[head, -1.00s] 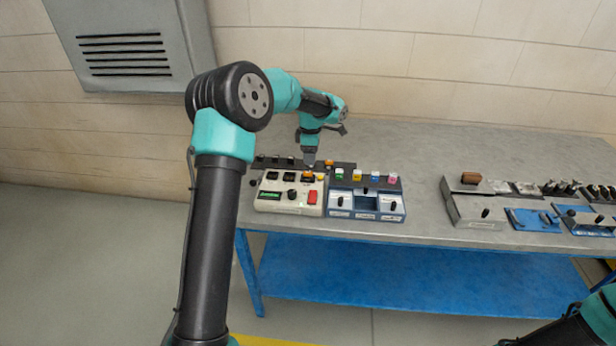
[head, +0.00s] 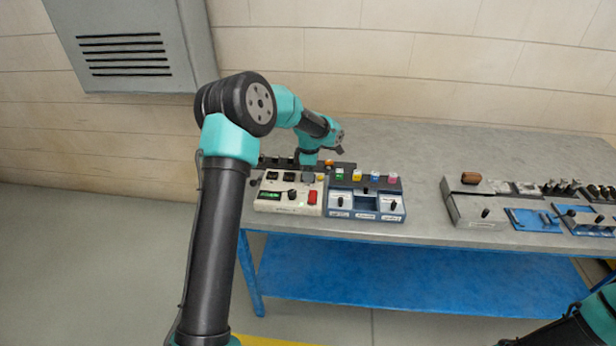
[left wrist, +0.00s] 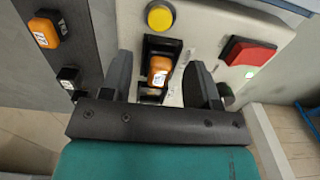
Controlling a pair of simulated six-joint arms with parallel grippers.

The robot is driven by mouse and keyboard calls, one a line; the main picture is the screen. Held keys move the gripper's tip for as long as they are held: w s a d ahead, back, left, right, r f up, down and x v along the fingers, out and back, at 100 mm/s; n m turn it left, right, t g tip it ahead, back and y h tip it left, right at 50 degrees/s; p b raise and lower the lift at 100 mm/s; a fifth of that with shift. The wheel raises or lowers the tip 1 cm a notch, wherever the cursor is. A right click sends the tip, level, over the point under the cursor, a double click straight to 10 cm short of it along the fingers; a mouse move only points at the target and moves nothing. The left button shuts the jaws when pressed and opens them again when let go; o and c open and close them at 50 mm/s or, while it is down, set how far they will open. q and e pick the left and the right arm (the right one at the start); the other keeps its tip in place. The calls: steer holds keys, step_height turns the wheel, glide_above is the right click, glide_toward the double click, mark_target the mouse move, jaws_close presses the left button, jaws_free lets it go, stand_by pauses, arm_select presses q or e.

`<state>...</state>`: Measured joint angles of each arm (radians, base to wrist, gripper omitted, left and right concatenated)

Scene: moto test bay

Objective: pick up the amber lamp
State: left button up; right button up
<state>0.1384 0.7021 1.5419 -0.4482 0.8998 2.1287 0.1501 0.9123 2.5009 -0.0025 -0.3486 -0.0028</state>
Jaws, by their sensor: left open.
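An amber lamp (left wrist: 158,70) with a white label sits in a black socket on the white control box (head: 262,205). In the left wrist view it lies between the two fingers of my left gripper (left wrist: 160,74), which are open with a gap on each side. In the head view my left gripper (head: 308,174) is down at the box's top and hides this lamp. A second amber lamp (left wrist: 44,32) sits on the dark rail behind the box; it also shows in the head view (head: 328,162). My right gripper is out of view; only part of that arm shows at the lower right.
The box has a yellow round button (left wrist: 160,16) and a red switch (left wrist: 247,52) close to the fingers. A blue-grey unit (head: 366,204) with several coloured lamps stands to the right. Bare tabletop (head: 425,200) lies beyond it, before more fixtures (head: 478,208).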

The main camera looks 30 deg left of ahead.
arm_select(q)
steer(key=shift+f, duration=0.2)
steer(key=shift+c, duration=0.4)
jaws_close()
steer(key=shift+r, duration=0.1)
stand_by(0.3)
steer(key=shift+r, duration=1.45)
steer(key=shift+s+d+r, duration=0.1)
steer(key=shift+r, duration=0.2)
steer(key=s+d+r, duration=0.1)
steer(key=s+d, duration=0.7)
steer(key=s, duration=0.5)
steer(key=shift+s+r, duration=0.15)
steer(key=shift+s, duration=0.1)
steer(key=shift+d, duration=0.1)
